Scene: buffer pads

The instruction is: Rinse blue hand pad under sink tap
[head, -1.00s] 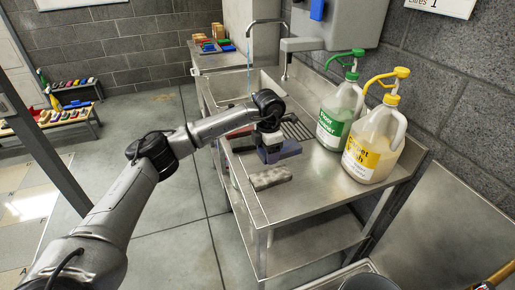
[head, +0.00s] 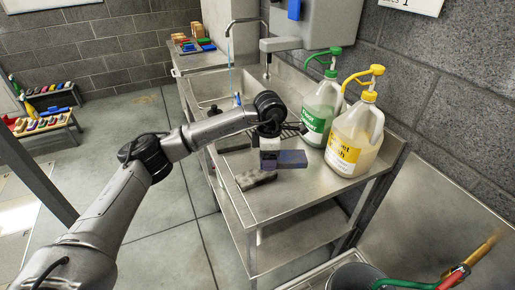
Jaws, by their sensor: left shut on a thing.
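The blue hand pad (head: 292,159) is a flat blue-purple block over the steel counter, right of the grey pad. My left gripper (head: 269,158) reaches down from the left and is shut on its left end. I cannot tell whether the pad touches the counter. The sink tap (head: 231,30) curves over the basin (head: 225,101) at the back left, with a thin blue stream (head: 229,78) below it. The gripper and pad are in front of the basin, away from the stream. My right gripper is not in view.
A grey pad (head: 256,179) lies at the counter's (head: 262,207) front left, and a dark pad (head: 234,144) behind it. Green-topped (head: 318,118) and yellow-topped (head: 352,147) jugs stand at right. A wall dispenser (head: 330,22) hangs above. A bucket (head: 356,277) is at bottom.

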